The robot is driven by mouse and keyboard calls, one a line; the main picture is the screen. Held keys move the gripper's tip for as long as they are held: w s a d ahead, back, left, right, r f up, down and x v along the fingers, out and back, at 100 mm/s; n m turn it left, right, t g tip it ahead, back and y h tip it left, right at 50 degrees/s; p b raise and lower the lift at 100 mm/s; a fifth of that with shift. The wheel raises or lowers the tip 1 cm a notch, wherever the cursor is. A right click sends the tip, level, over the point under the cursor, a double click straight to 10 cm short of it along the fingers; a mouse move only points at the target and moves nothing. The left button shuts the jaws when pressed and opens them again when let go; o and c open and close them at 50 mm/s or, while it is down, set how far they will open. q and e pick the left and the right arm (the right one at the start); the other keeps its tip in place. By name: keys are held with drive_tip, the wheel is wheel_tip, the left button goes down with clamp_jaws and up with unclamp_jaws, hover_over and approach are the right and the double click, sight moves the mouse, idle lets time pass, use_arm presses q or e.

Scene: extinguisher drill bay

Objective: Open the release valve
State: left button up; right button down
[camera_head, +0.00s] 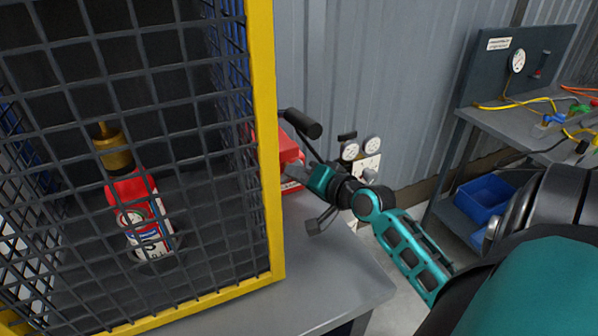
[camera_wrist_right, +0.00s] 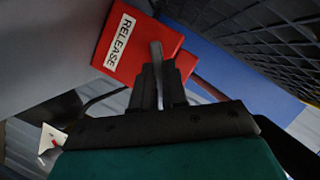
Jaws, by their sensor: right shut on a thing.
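The release valve is a red box (camera_head: 290,151) beside the right side of the cage, on the grey bench. In the right wrist view the red box (camera_wrist_right: 142,48) carries a white label reading RELEASE, and a grey metal lever (camera_wrist_right: 156,53) stands out from it. My right gripper (camera_head: 296,173) reaches in from the right, close against the box. In the right wrist view its two black fingers (camera_wrist_right: 159,84) are shut on the lever. The lever is hidden in the head view. My left gripper is not in view.
A yellow-framed mesh cage (camera_head: 262,130) holds a red extinguisher (camera_head: 133,190) with a brass top. The bench front (camera_head: 335,280) is clear. Behind my right arm are wall gauges (camera_head: 372,147). A side bench (camera_head: 535,120) with cables stands at right above a blue bin (camera_head: 487,198).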

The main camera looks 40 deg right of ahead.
drive_tip(key=c, duration=1.2)
unclamp_jaws()
drive_tip(key=shift+o, duration=0.2)
drive_tip(key=shift+s, duration=0.1)
drive_tip(key=v, duration=1.2)
drive_tip(key=shift+s+b, duration=0.4)
